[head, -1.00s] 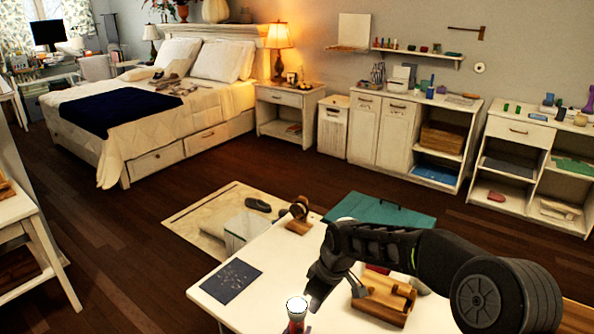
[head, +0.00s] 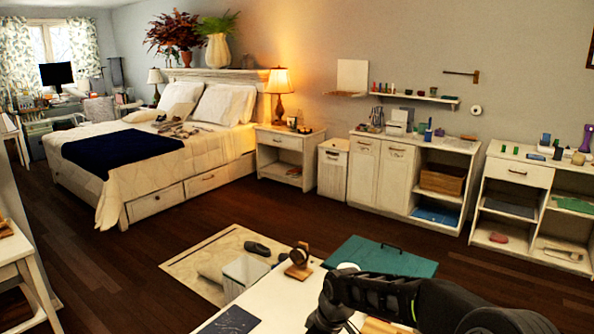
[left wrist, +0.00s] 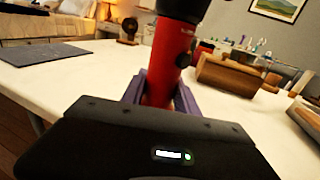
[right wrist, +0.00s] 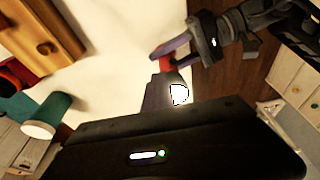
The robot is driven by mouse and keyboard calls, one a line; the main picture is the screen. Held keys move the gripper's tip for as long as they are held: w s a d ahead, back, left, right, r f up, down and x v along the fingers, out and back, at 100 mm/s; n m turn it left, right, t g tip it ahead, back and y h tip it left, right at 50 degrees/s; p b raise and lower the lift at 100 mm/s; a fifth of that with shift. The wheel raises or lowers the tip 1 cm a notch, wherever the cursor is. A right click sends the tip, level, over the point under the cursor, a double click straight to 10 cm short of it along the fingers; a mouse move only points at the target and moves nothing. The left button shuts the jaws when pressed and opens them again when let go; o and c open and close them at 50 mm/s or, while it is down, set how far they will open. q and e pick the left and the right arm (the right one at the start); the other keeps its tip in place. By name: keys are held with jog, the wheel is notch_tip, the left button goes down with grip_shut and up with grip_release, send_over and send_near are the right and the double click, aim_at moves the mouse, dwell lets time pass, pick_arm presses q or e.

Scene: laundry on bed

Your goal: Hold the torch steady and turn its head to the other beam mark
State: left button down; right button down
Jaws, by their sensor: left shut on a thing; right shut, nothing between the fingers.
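The torch has a red body (left wrist: 163,62) and a black head at the top edge of the left wrist view. The purple fingers of my left gripper (left wrist: 160,95) are shut around its body, holding it roughly upright. In the right wrist view the torch's red part (right wrist: 167,63) shows by the left fingers, and its bright white lens (right wrist: 179,94) lies just beyond my right gripper (right wrist: 158,92). The right gripper is shut and empty close to the torch head; its fingertips are hard to make out. No beam mark is readable. The head view does not show the torch.
The white table (head: 280,302) holds a dark mat (head: 230,321), a wooden stand with a round top (head: 299,262), and a wooden holder (left wrist: 235,75). A teal case (head: 380,257) lies behind the table. A green cylinder (right wrist: 50,112) shows in the right wrist view.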

jog(key=shift+s+a, duration=0.35)
jog(key=shift+s, duration=0.15)
jog(key=shift+s+a, duration=0.5)
jog(key=shift+s, duration=0.05)
jog(key=shift+s+a+r, duration=0.1)
jog(key=shift+a, duration=0.15)
jog(key=shift+s+d, duration=0.1)
dwell(0.3)
jog(key=shift+s+d, duration=0.2)
jog(key=shift+s, duration=0.1)
